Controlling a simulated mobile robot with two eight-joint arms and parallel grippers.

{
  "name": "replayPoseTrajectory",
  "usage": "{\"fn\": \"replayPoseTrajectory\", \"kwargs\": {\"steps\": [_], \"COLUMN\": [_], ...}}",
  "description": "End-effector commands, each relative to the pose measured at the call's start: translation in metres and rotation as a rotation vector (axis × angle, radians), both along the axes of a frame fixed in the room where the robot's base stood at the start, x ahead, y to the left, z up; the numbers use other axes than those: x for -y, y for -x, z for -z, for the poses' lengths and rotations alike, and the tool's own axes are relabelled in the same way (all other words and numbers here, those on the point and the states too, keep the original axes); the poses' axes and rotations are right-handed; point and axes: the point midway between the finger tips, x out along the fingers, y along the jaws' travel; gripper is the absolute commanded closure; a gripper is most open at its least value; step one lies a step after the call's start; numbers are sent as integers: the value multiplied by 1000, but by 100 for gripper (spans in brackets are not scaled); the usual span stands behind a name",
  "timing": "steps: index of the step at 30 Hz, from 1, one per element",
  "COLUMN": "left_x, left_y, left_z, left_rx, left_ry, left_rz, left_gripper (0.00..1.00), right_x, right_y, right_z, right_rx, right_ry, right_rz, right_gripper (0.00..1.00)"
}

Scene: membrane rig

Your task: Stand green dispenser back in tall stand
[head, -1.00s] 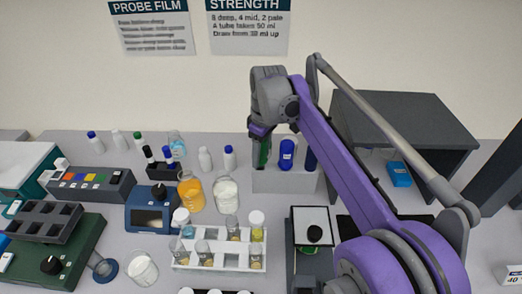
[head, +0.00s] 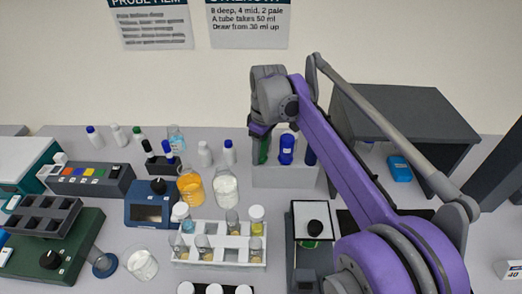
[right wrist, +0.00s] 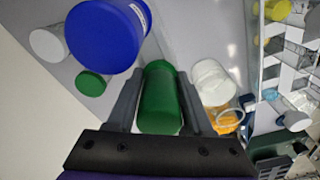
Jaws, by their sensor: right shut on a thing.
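My right gripper (head: 262,132) is shut on the green dispenser (head: 263,151), holding it roughly upright at the left end of the pale tall stand (head: 285,177). In the head view its lower end meets the stand's top edge; how deep it sits in the stand I cannot tell. In the right wrist view the green dispenser (right wrist: 160,95) lies between the two fingers. A blue dispenser (head: 287,150) stands in the middle of the stand, and a darker blue one (head: 310,157) at its right, partly hidden by my arm. My left gripper is not in view.
A white bottle (head: 204,154) and a blue-capped bottle (head: 228,153) stand left of the stand. A dark grey shelf (head: 405,125) stands at the right.

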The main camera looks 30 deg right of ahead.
Motion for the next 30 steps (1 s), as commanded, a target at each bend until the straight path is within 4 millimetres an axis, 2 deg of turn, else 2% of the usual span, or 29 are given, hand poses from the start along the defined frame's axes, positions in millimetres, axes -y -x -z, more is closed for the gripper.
{"fn": "replayPoseTrajectory", "kwargs": {"steps": [5,6,11,22,26,30], "left_x": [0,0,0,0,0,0], "left_y": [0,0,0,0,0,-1], "left_z": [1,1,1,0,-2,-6], "left_rx": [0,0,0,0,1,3], "left_ry": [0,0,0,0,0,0], "left_rz": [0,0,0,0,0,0], "left_gripper": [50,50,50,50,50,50], "right_x": [0,0,0,0,1,2], "right_y": [0,0,0,0,1,4], "right_z": [3,3,3,-2,-20,-50], "right_rx": [0,0,0,0,0,0], "right_ry": [0,0,0,0,0,0], "right_rz": [0,0,0,0,1,1], "right_gripper": [100,43,14,13,13,13]}}
